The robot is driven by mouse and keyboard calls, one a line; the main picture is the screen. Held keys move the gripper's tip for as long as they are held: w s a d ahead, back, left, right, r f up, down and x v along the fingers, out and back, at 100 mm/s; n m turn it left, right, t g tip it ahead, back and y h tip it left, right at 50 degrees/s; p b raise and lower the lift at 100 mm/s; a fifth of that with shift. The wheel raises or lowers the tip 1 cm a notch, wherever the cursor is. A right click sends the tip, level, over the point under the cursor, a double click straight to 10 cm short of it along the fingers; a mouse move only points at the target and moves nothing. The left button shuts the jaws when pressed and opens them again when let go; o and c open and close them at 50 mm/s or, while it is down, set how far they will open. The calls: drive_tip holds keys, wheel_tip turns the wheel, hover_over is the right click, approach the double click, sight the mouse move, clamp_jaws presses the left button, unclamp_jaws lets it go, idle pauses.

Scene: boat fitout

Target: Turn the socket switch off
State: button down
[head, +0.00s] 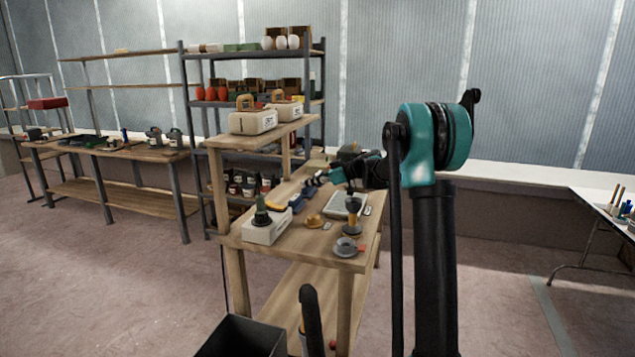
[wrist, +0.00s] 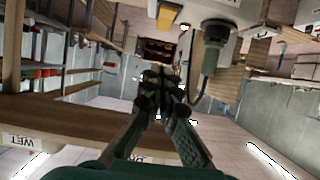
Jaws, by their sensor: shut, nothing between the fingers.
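A white box (head: 266,233) with a dark green plug-like piece (head: 262,212) on top stands at the left front edge of the wooden bench. What looks like the same white box (wrist: 228,10) shows upside down at the top of the wrist view, with a green plug and dark cable (wrist: 210,58). I take it for the socket. My gripper (wrist: 160,78) is shut and empty, apart from the box. In the head view my gripper (head: 312,184) is over the bench.
A black bin (head: 243,337) is in front.

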approach(269, 202)
drive_tip(key=a, duration=0.1)
drive_tip(key=a+r, duration=0.1)
drive_tip(key=w+a+r, duration=0.1)
drive_tip(key=shift+a, duration=0.4)
drive_tip(key=f, duration=0.1)
drive_tip(key=a+f, duration=0.1)
drive_tip(key=f, duration=0.1)
drive_tip(key=shift+w+a, duration=0.2)
drive_tip(key=shift+w, duration=0.05)
drive_tip(key=shift+a+f, duration=0.2)
drive_tip(key=shift+f, duration=0.25)
drive_tip(key=shift+w+a+f, duration=0.2)
drive_tip(key=shift+a+f, duration=0.25)
drive_tip(key=shift+a, duration=0.05)
drive_tip(key=shift+d+r, duration=0.1)
drive_tip(key=shift+d, duration=0.05)
drive_tip(key=shift+s+d, duration=0.3)
drive_tip(key=shift+d, duration=0.4)
